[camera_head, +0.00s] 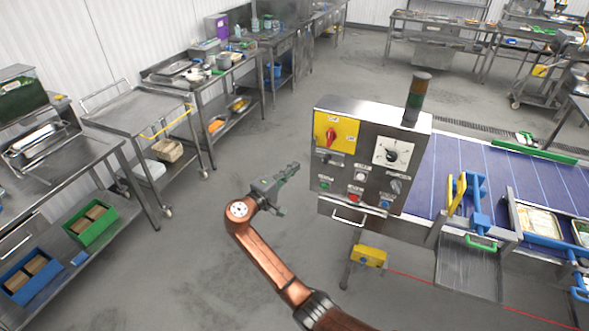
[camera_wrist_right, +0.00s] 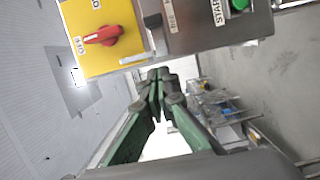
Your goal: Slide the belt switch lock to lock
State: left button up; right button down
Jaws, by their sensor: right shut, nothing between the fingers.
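The steel control box (camera_head: 352,170) stands at the end of the conveyor. A yellow plate (camera_head: 345,133) with a red rotary switch (camera_head: 331,136) is at its upper left; the red switch also shows in the right wrist view (camera_wrist_right: 101,36). A small dark switch (camera_head: 326,156) sits just below the plate. I cannot read which part is the lock or its position. My right gripper (camera_head: 292,168) is left of the box, apart from it. In the right wrist view its green-sided fingers (camera_wrist_right: 157,90) are closed together and empty, below the panel. My left gripper is out of view.
The panel also carries a green button (camera_wrist_right: 239,4), a red button (camera_head: 355,190) and a dial (camera_head: 391,152). A purple conveyor belt (camera_head: 450,165) runs right of the box. Steel tables (camera_head: 130,118) stand at the left. The floor between is clear.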

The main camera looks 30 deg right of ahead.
aim_at(323, 155)
jog(key=d+p, duration=0.1)
jog(key=d, duration=0.3)
jog(key=d+p, duration=0.2)
jog(key=d, duration=0.2)
jog(key=shift+w+d+r, duration=0.1)
jog(key=shift+w+d, duration=0.1)
jog(key=shift+s+d, duration=0.2)
jog(key=shift+s, duration=0.05)
jog(key=shift+w, duration=0.1)
